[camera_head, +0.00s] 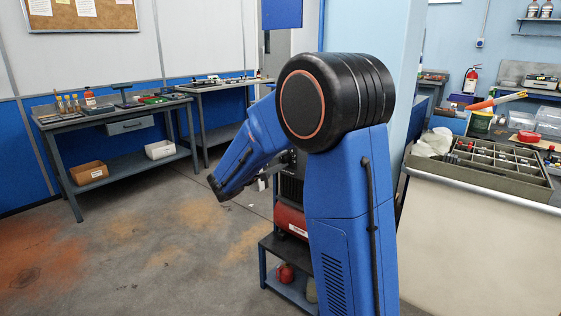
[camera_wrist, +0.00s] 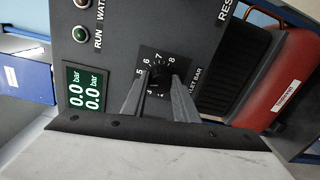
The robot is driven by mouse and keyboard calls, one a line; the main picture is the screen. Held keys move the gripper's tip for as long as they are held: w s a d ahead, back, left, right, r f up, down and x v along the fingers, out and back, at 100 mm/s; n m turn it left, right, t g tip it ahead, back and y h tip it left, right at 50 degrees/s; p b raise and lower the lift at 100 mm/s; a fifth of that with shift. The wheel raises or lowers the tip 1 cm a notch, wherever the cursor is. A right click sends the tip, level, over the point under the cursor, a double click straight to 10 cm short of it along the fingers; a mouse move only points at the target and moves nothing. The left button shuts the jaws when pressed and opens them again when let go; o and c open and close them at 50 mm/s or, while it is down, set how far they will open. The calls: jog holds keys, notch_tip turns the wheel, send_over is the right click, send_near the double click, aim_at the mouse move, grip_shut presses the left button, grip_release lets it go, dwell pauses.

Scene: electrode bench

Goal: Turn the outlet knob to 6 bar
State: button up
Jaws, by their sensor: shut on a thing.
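In the wrist view the outlet knob (camera_wrist: 157,72) is a small black knob on a dark panel. I cannot tell which number the knob points to. A green display (camera_wrist: 87,90) on the panel reads 0.0 bar on two lines.
Lamps (camera_wrist: 80,33) sit by the RUN label. A red unit (camera_wrist: 285,80) with a black grille is beside the panel; the red unit (camera_head: 291,218) also shows in the head view on a blue stand (camera_head: 290,290). A bench (camera_head: 115,122) stands at left; open floor lies before it.

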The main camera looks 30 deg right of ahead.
jog(key=m, duration=0.5)
jog(key=shift+f, duration=0.1)
jog(key=m, duration=0.5)
jog(key=shift+t, duration=0.3)
jog(key=shift+f+m, duration=0.1)
jog(key=shift+m, duration=0.2)
jog(key=o, duration=1.1)
jog(key=shift+c, duration=0.2)
jog(key=v, duration=1.7)
jog(key=shift+s+a, duration=0.15)
jog(key=shift+a, duration=0.05)
